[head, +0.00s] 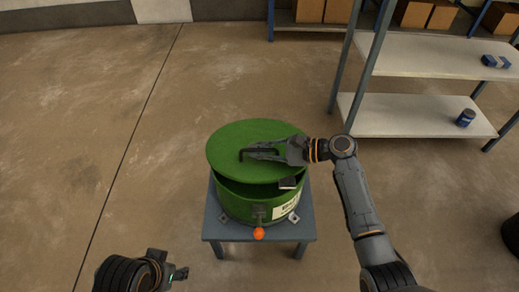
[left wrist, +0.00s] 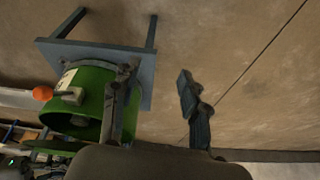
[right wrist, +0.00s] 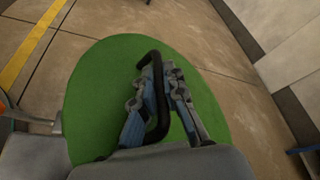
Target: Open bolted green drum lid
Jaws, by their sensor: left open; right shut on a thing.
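The green drum (head: 238,203) stands on a small grey-blue table (head: 213,229). Its round green lid (head: 228,147) is tilted, with a dark gap between it and the drum rim at the front. My right gripper (head: 262,153) is shut on the black lid handle (head: 244,154); the handle also shows between the fingers in the right wrist view (right wrist: 155,95). An orange knob (head: 258,233) sits on a clamp at the drum's front. My left gripper (head: 181,273) is open and empty, low and left of the table. The left wrist view shows the drum (left wrist: 88,92) beyond one finger.
A metal shelf unit (head: 420,115) stands at the back right, holding a blue can (head: 465,118) and a blue box (head: 496,61). Cardboard boxes (head: 310,11) sit on another shelf behind. The concrete floor left of the table is clear. A dark round object (head: 511,235) is at the right edge.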

